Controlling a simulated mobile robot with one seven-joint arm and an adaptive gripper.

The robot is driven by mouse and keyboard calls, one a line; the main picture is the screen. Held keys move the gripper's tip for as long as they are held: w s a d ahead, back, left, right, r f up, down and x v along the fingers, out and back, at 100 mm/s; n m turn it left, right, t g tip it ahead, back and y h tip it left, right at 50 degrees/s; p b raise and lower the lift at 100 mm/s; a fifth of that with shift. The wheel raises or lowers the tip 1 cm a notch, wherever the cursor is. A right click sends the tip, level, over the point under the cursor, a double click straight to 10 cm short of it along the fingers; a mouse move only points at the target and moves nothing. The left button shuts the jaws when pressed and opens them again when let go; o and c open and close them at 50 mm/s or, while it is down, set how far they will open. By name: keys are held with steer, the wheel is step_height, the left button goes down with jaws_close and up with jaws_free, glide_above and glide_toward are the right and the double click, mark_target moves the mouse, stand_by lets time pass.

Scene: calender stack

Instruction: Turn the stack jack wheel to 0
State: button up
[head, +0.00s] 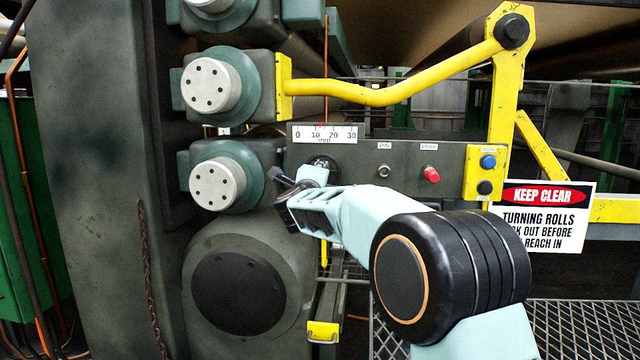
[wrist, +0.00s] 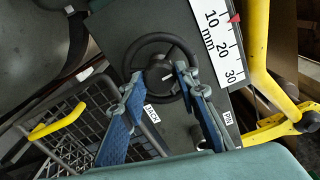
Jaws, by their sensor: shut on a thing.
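The stack jack wheel is a small black handwheel on the grey panel, with a JACK label below it in the wrist view (wrist: 150,38). In the head view my gripper and wrist mostly hide it. My gripper (wrist: 160,78) has its two blue-padded fingers at the wheel, one on each side of the hub, and is shut on it. In the head view my gripper (head: 297,188) reaches the panel below the scale. The white mm scale (head: 325,134) reads 0 to 30. Its red pointer (head: 320,125) stands a little past 10; it also shows in the wrist view (wrist: 234,18).
Right of the wheel are a PIN button (head: 384,171), a red knob (head: 432,174) and a yellow box with blue and black buttons (head: 487,174). A yellow guard arm (head: 400,95) crosses above. Roll ends (head: 218,184) stand left. A KEEP CLEAR sign (head: 545,215) hangs right.

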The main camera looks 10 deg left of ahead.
steer(key=n+b, duration=0.1)
steer(key=n, duration=2.8)
steer(key=shift+d+f+n, duration=0.1)
steer(key=shift+n, duration=0.2)
stand_by(1.5)
stand_by(0.5)
steer(key=o, duration=1.1)
